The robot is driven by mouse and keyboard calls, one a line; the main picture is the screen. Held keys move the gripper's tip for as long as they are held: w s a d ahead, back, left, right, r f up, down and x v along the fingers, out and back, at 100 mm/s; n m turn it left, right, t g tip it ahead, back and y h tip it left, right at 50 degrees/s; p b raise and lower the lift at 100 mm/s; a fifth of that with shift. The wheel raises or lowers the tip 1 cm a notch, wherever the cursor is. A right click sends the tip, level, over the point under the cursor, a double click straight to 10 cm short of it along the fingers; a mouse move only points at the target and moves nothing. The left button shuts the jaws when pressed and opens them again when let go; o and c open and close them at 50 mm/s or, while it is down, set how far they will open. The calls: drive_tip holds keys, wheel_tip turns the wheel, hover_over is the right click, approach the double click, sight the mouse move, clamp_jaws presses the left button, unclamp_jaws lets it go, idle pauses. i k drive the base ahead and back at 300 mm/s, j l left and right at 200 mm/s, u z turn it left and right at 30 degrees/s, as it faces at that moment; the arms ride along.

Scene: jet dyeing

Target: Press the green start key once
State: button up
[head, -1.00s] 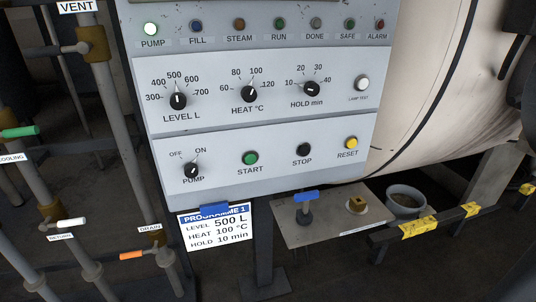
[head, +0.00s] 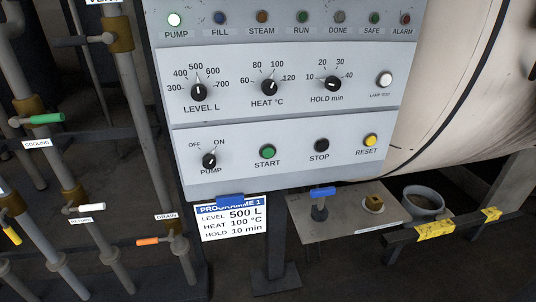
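The green START key (head: 267,152) is a round button on the lower section of the grey control panel (head: 235,172). It sits between the PUMP switch (head: 209,160), turned towards ON, and the black STOP key (head: 321,145). The yellow RESET key (head: 370,140) is further right. Nothing covers the START key. In the lamp row, the PUMP lamp (head: 174,19) is bright; the RUN lamp (head: 302,17) looks dull green. My gripper is not in view.
LEVEL (head: 198,91), HEAT (head: 269,87) and HOLD (head: 333,83) knobs sit above the keys. A programme card (head: 231,220) hangs below. Pipes with coloured valve handles stand left. A plate with a blue-handled valve (head: 321,195), a grey bucket (head: 424,202) and a yellow-marked rail (head: 436,229) lie below right.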

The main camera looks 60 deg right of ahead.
sight(267, 152)
drive_tip(key=k+l, duration=0.25)
drive_tip(key=l, duration=0.15)
drive_tip(key=k+l, duration=0.2)
drive_tip(key=l, duration=0.2)
drive_tip(key=k+l, duration=0.25)
drive_tip(key=l, duration=0.15)
drive_tip(key=k+l, duration=0.2)
drive_tip(key=l, duration=0.15)
drive_tip(key=l+u, duration=0.05)
